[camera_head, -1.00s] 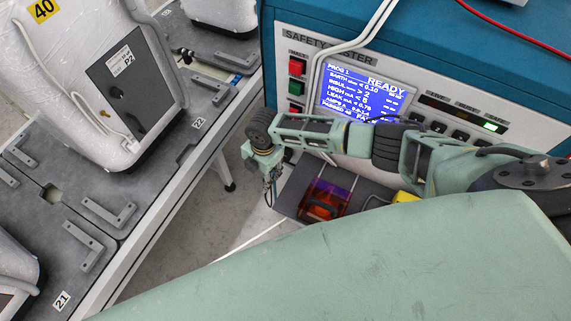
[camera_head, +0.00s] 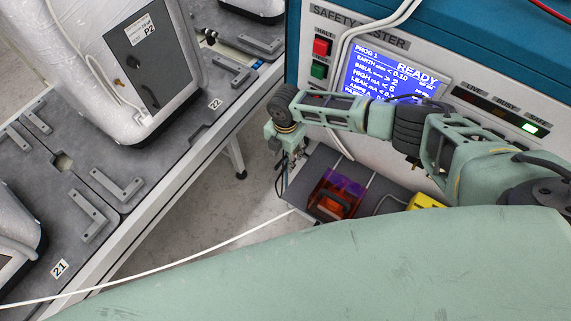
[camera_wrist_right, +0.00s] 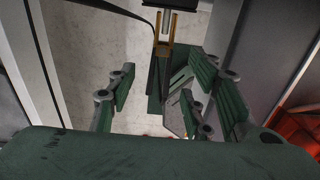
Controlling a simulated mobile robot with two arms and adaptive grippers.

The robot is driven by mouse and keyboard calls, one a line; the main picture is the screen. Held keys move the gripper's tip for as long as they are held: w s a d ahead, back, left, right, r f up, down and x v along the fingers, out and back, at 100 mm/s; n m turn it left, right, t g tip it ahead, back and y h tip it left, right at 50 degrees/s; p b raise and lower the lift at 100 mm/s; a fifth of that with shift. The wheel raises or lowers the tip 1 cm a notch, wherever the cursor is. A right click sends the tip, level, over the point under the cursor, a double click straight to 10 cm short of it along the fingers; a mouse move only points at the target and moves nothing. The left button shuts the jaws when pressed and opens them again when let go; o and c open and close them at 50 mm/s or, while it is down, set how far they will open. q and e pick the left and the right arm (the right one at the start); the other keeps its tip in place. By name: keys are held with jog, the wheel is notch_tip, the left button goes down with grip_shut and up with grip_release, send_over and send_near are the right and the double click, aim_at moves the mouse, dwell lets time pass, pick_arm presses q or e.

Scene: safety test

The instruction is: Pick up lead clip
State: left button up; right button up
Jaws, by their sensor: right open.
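The lead clip appears to be the dark piece with brass-coloured parts (camera_wrist_right: 164,40) at the top middle of the right wrist view, with a black lead running to it from the upper left. My right gripper (camera_wrist_right: 155,97) is open. Its green finger pads stand left and right of the space below the clip, and I see no pad closed on it. In the head view the right gripper (camera_head: 284,150) points down beside the left edge of the grey shelf. Thin dark wire shows below it, but the clip itself is too small to make out there. My left gripper is out of view.
The safety tester (camera_head: 395,78) reads READY behind my right arm. An orange-purple box (camera_head: 337,194) and a yellow object (camera_head: 425,201) sit on the grey shelf (camera_head: 312,162). A workbench (camera_head: 150,178) with a wrapped unit stands left. A white cable (camera_head: 190,257) crosses the lower left.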

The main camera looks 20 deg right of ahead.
notch_tip(320, 180, down, 3)
jog(key=shift+w+r+b, duration=0.1)
jog(key=shift+r+b, duration=0.1)
jog(key=shift+b, duration=0.45)
jog(key=shift+r, duration=0.1)
jog(key=shift+c, duration=0.8)
jog(key=c, duration=1)
